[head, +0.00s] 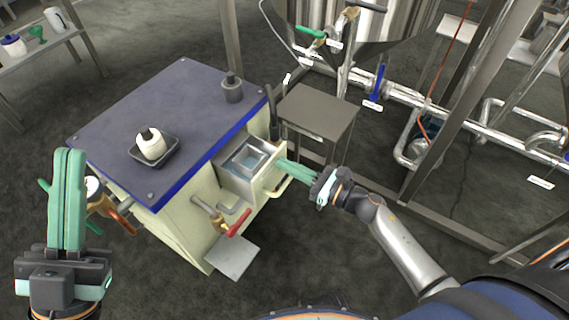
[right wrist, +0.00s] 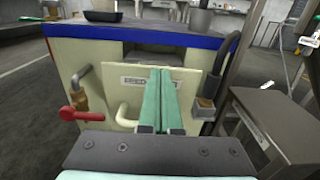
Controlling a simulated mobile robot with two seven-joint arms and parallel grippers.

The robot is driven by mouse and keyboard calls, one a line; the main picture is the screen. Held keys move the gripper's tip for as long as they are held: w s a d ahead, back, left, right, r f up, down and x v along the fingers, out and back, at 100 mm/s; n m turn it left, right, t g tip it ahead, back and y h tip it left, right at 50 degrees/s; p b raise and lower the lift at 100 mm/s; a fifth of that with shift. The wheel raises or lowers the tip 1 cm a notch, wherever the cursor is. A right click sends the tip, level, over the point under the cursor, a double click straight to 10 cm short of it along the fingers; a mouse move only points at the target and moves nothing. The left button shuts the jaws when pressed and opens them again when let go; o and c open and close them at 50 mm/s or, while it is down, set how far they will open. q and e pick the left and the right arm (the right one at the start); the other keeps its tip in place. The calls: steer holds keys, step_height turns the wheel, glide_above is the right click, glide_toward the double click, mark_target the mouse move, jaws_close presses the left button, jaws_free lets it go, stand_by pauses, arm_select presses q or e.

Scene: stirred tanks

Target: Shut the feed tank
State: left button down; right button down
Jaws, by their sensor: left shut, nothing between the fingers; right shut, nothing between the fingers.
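The feed tank, as it appears, is a drawer-like metal tank (head: 241,169) sticking out of the cream cabinet's side, its open top showing a pale blue-grey inside. My left gripper (head: 68,153) is shut and empty, pointing up left of the cabinet.
The blue-edged cabinet top (head: 185,95) holds a black tray (head: 169,151) with a white bottle and a grey canister (head: 232,88). A red-handled valve (head: 238,222) juts out beside the tank. A metal stand (head: 312,108) and piping lie to the right.

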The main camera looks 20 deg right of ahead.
mark_target(256, 150)
steer(key=shift+w+a, duration=0.3)
steer(key=shift+w, duration=0.15)
steer(key=b+x, duration=0.2)
steer(key=x, duration=0.6)
steer(key=shift+f+b, duration=0.1)
steer(key=shift+b, duration=0.3)
steer(key=shift+w+a, duration=0.2)
